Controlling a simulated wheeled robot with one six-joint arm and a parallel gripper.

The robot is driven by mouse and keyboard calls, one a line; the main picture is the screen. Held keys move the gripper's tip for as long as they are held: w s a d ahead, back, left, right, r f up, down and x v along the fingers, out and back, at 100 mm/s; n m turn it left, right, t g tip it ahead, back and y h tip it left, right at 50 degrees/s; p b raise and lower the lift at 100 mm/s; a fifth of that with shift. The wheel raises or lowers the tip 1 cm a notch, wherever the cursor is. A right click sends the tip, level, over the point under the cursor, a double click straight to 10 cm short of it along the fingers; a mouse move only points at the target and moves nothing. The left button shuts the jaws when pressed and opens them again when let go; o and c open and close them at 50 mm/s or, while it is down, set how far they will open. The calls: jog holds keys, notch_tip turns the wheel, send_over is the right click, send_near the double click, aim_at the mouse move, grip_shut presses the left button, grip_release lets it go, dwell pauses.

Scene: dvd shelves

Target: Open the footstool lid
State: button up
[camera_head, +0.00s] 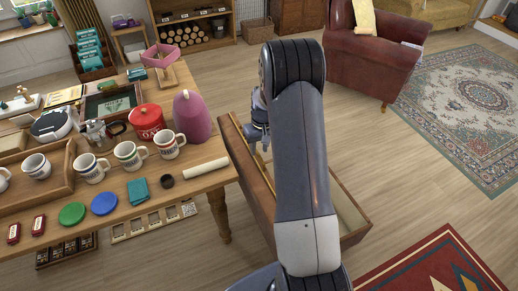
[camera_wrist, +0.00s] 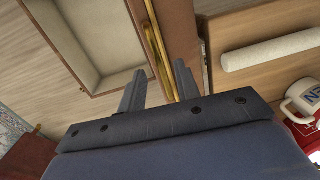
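The footstool (camera_head: 357,236) is a wooden box with a pale lining, standing on the floor right of the table and partly hidden by my arm. Its lid (camera_head: 240,165) is swung up on the left side, so the inside shows. In the wrist view the lined box (camera_wrist: 95,82) is at upper left. A brass hinge strip (camera_wrist: 155,45) runs between it and the brown lid (camera_wrist: 181,35). My gripper (camera_wrist: 158,78) is open, its fingers apart near the hinge end. I cannot tell whether they touch the lid. In the head view my arm mostly hides the gripper.
A red leather armchair (camera_head: 370,60) stands behind right. A red rug (camera_head: 430,265) lies in front right.

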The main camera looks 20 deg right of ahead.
jog(key=shift+a+f, duration=0.1)
jog(key=shift+f, duration=0.65)
jog(key=shift+c, duration=0.4)
grip_shut()
